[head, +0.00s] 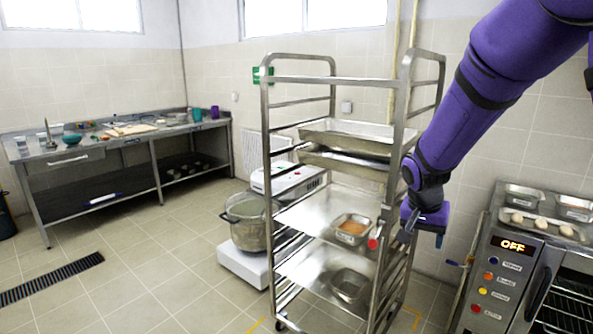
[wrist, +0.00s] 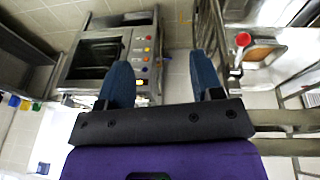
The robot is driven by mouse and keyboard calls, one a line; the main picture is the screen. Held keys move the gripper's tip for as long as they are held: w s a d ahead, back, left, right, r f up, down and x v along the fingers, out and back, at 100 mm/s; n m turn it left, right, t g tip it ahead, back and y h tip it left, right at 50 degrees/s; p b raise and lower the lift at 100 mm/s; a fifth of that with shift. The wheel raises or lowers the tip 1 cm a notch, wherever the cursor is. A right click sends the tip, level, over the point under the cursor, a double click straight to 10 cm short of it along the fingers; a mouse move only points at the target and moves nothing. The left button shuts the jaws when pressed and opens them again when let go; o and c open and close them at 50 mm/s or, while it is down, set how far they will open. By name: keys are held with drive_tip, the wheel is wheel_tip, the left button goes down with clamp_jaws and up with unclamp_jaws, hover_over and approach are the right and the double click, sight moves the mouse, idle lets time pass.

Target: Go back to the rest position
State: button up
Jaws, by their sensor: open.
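My gripper (head: 424,222) hangs at the end of my purple arm, just right of the front right post of the metal rack (head: 404,105). In the wrist view my gripper (wrist: 164,82) shows two blue fingers spread wide apart. Nothing is between the fingers; tiled floor shows through the gap. A red-topped item (head: 373,243) shows close to the left of the gripper, at the rack's edge; I cannot tell what it is. It also appears in the wrist view (wrist: 243,40).
The rack holds trays and a small pan of orange food (head: 352,229). An oven with an OFF display (head: 510,244) stands at the right. A stockpot (head: 246,222) stands on a white base behind the rack. A steel table (head: 110,143) is far left; the floor before it is mostly clear.

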drive_tip(key=s+r+n+t+y, duration=0.1)
drive_tip(key=s+r+n, duration=0.1)
drive_tip(key=s+r, duration=0.4)
drive_tip(key=s+r+n+t, duration=0.1)
drive_tip(key=s+r, duration=0.5)
drive_tip(key=s, duration=0.6)
drive_tip(key=s+d+r+n+t+y, duration=0.1)
drive_tip(key=s+r+n, duration=0.2)
drive_tip(key=s+r, duration=0.3)
drive_tip(key=s, duration=0.3)
drive_tip(key=shift+s+n+t+y, duration=0.3)
drive_tip(key=shift+s+n, duration=0.05)
drive_tip(key=shift+n, duration=0.05)
drive_tip(key=shift+d, duration=0.1)
